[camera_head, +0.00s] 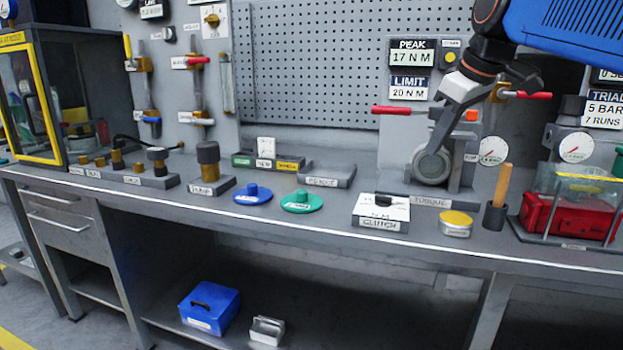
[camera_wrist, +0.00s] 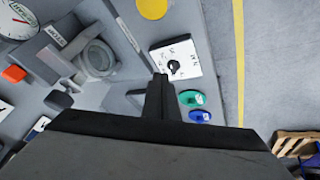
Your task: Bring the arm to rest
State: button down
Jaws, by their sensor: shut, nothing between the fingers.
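My gripper (camera_wrist: 160,82) is shut and empty in the wrist view, its dark fingers together. In the head view my arm comes in from the upper right, and its end hangs in front of the torque unit (camera_head: 432,165). The torque unit also shows left of the fingers in the wrist view (camera_wrist: 97,57). The fingertips overlap the edge of the white clutch plate (camera_wrist: 181,60) in that view; I cannot tell the height between them.
The clutch block (camera_head: 381,212), yellow-topped tin (camera_head: 456,223), cup with a wooden handle (camera_head: 494,216) and red box (camera_head: 566,216) stand along the bench front. Blue (camera_head: 252,196) and green (camera_head: 301,203) discs lie to the left. A red-handled lever (camera_head: 401,110) sticks out beside my arm.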

jog(key=s+d+f+m, duration=0.1)
jog(key=s+f+m, duration=0.1)
jog(key=s+f, duration=0.6)
jog(key=s+d+f+m+h, duration=0.1)
jog(key=s+f+m, duration=0.2)
jog(key=s+f, duration=0.4)
jog(key=s+d+f+m, duration=0.1)
jog(key=s+f+m, duration=0.2)
jog(key=s+f, duration=0.5)
notch_tip(320, 180, down, 11)
jog(key=shift+s+d+r+h, duration=0.15)
jog(key=shift+s+d+h, duration=0.05)
jog(key=shift+s+h, duration=0.2)
